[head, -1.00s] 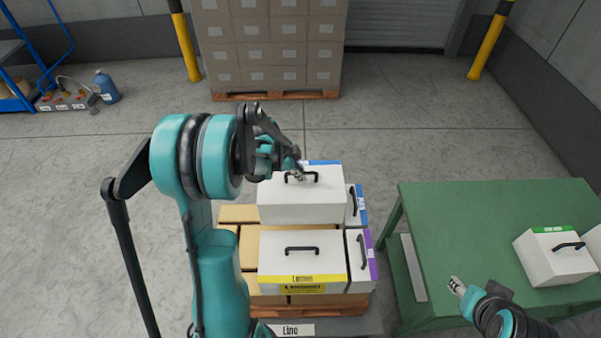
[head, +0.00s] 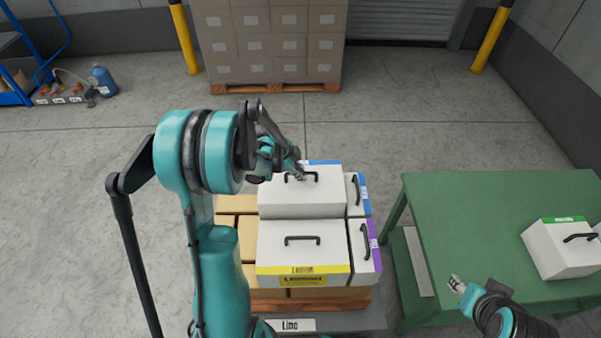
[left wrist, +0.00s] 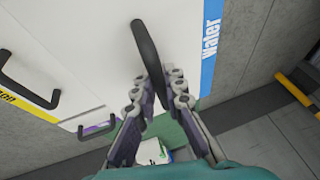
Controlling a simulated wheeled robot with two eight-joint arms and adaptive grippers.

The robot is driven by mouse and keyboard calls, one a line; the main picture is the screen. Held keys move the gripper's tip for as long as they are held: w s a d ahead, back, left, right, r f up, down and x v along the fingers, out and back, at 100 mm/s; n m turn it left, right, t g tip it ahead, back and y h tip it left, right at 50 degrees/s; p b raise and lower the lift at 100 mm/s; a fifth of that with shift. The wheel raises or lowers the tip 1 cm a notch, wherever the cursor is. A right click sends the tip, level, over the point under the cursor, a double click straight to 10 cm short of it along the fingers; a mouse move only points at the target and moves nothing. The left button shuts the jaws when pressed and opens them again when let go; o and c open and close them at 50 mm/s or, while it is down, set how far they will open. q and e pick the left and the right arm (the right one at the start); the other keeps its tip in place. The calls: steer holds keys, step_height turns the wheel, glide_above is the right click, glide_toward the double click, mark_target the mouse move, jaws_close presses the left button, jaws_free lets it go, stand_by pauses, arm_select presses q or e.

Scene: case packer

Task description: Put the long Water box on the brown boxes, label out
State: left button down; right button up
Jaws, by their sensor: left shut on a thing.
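The long Water box (head: 300,200) is white, with a black handle and a blue stripe. It is at the back of the stack in the head view; its lettering shows in the left wrist view (left wrist: 211,40). My left gripper (head: 298,174) is above it, shut on the handle; in the left wrist view (left wrist: 158,95) the fingers flank the handle. I cannot tell whether its underside touches the stack. The brown boxes (head: 234,204) lie on a pallet, partly hidden by white boxes and my arm.
A yellow-striped Lemon box (head: 300,240) is in front of the Water box. A purple-labelled box (head: 362,252) and another blue-labelled box (head: 358,195) stand on the right. A green-striped box (head: 560,252) is on the green table (head: 480,215).

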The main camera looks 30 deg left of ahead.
mark_target(300, 187)
arm_select(q)
steer(key=shift+f+b, duration=2.8)
steer(key=shift+f, duration=0.95)
steer(key=c, duration=1.5)
jaws_free()
steer(key=shift+s, duration=0.1)
steer(key=v, duration=1.2)
steer(key=s+d+r+n+t+y, duration=0.2)
steer(key=s+d+n, duration=1)
steer(key=d, duration=0.6)
step_height(300, 187, up, 2)
steer(key=shift+s+d+r+t+y, duration=0.25)
steer(key=shift+s+t, duration=0.25)
steer(key=shift+s, duration=0.7)
